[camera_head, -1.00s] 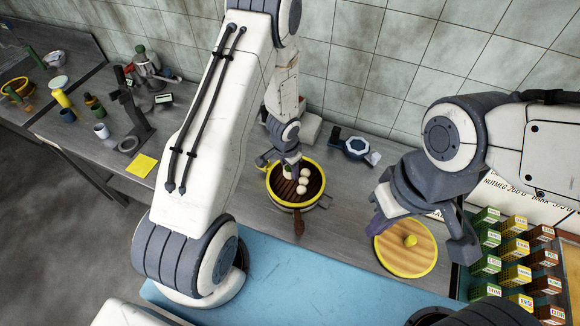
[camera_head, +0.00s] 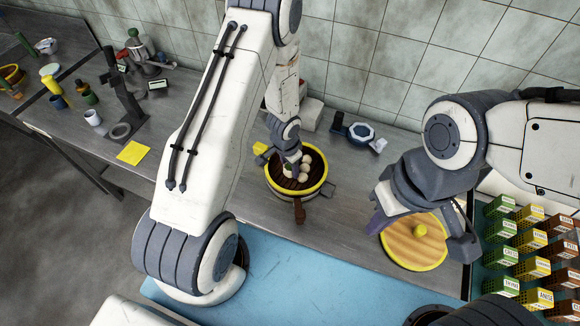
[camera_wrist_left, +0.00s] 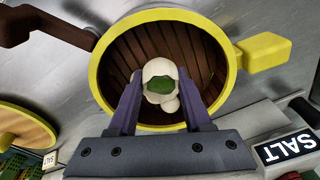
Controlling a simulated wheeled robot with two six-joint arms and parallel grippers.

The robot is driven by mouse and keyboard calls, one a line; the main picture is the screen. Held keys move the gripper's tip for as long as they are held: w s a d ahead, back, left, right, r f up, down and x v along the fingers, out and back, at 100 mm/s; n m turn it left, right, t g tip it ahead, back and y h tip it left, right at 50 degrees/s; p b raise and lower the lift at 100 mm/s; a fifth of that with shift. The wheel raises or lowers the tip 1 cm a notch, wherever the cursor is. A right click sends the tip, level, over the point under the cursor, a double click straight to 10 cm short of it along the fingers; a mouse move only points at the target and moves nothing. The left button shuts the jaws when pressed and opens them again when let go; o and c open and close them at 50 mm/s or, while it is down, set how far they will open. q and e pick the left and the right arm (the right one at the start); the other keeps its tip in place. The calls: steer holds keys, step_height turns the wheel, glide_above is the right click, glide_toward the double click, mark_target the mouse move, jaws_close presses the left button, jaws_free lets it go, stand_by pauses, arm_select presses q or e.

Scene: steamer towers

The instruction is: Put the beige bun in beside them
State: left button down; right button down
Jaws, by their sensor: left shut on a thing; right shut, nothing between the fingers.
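The steamer basket (camera_head: 327,186), with a yellow rim and brown slatted inside, stands open on the counter; it fills the left wrist view (camera_wrist_left: 97,62). Several pale buns (camera_head: 305,168) sit in a row inside it. My left gripper (camera_head: 289,172) reaches inside the rim, left of the row. In the left wrist view its fingers (camera_wrist_left: 158,100) are shut on a pale beige bun (camera_wrist_left: 157,68) with a green patch. Another pale bun (camera_wrist_left: 171,105) shows just below it. I cannot tell whether the held bun touches the basket floor. My right gripper (camera_head: 377,223) is shut and empty by the lid.
The wooden lid (camera_head: 400,247) with a yellow rim and knob lies to the right. Spice boxes (camera_head: 507,257) stand at the far right. A blue-and-white device (camera_head: 360,132) is behind the basket. A yellow note (camera_head: 133,152) lies on the left counter.

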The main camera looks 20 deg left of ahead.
mark_target(288, 170)
arm_select(q)
steer(key=shift+f+b, duration=0.45)
steer(key=shift+c, duration=1.3)
jaws_free()
steer(key=shift+c, duration=1.2)
steer(key=r+p, duration=0.2)
steer(key=r, duration=0.1)
steer(key=s+r+p, duration=0.1)
steer(key=r+p, duration=0.2)
steer(key=r, duration=0.1)
steer(key=r+p, duration=0.2)
steer(key=r, duration=0.1)
steer(key=shift+s+a+r+p, duration=0.1)
steer(key=shift+s+r+p, duration=0.1)
steer(key=shift+p, duration=0.1)
